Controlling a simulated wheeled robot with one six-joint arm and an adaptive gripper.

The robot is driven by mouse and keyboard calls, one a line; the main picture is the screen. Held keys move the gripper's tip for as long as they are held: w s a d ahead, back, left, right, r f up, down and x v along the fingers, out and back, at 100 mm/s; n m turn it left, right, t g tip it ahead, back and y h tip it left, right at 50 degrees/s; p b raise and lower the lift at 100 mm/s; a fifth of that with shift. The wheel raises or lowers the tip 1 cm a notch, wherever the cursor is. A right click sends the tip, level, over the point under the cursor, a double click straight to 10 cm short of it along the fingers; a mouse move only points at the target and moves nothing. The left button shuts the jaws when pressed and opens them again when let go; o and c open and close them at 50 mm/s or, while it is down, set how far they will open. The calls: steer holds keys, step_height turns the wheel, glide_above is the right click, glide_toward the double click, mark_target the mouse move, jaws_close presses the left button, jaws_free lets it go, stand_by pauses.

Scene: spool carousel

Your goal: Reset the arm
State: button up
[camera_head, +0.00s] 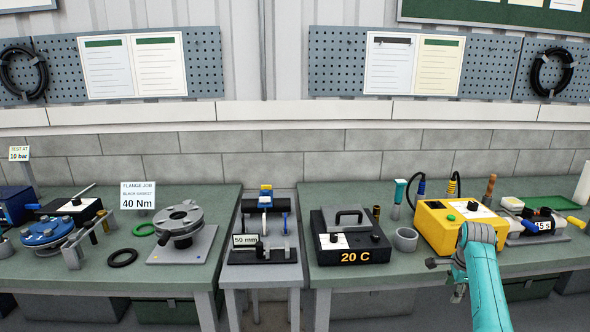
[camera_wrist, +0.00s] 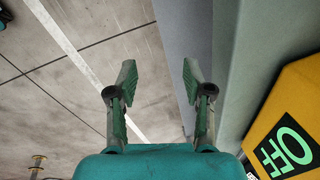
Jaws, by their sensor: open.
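My gripper shows in the wrist view (camera_wrist: 158,80) with its two green-grey fingers spread apart and nothing between them. In the head view my teal arm comes up at the lower right, in front of the yellow box (camera_head: 436,229). The gripper end there is small and partly hidden by the arm, near the front edge of the right bench (camera_head: 340,277). In the wrist view, a yellow surface with a dark sign reading OFF in green (camera_wrist: 286,148) is at the lower right, apart from the fingers.
A black "20 C" box (camera_head: 344,240) and a grey ring (camera_head: 405,239) stand left of my arm. The wrist view shows tiled floor (camera_wrist: 80,60) with a white line, and a grey edge beside the right finger.

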steer(key=s+a+f+n+t, duration=0.1)
steer(key=s+a+f+n, duration=0.15)
steer(key=f, duration=0.45)
steer(key=s+a+f+n+t, duration=0.1)
steer(key=s+a+f, duration=0.3)
steer(key=f, duration=0.4)
steer(key=s+a+f+n+t, duration=0.1)
steer(key=s+a+f, duration=0.2)
steer(key=f, duration=0.4)
steer(key=s+a+f+n+t, duration=0.25)
steer(key=s+a+f, duration=0.2)
steer(key=s, duration=0.55)
steer(key=s+a+f+n+t, duration=0.1)
steer(key=s+a+f+n, duration=0.25)
steer(key=s+a, duration=0.45)
steer(key=s+a+r+n+t, duration=0.15)
steer(key=s+r, duration=0.25)
steer(key=s, duration=0.8)
steer(key=s+a+r+n+t, duration=0.1)
steer(key=s+a+r+n, duration=0.25)
steer(key=s, duration=0.75)
steer(key=s+a+r+n+t, duration=0.1)
steer(key=s+r+n, duration=0.1)
steer(key=s+r, duration=0.5)
steer(key=s+a+r+n+t+y, duration=0.1)
steer(key=s+r, duration=0.6)
steer(key=r, duration=0.7)
steer(key=shift+s+a+r+n+t, duration=0.15)
steer(key=shift+s+r+n+t, duration=0.15)
steer(key=shift+n+t, duration=0.4)
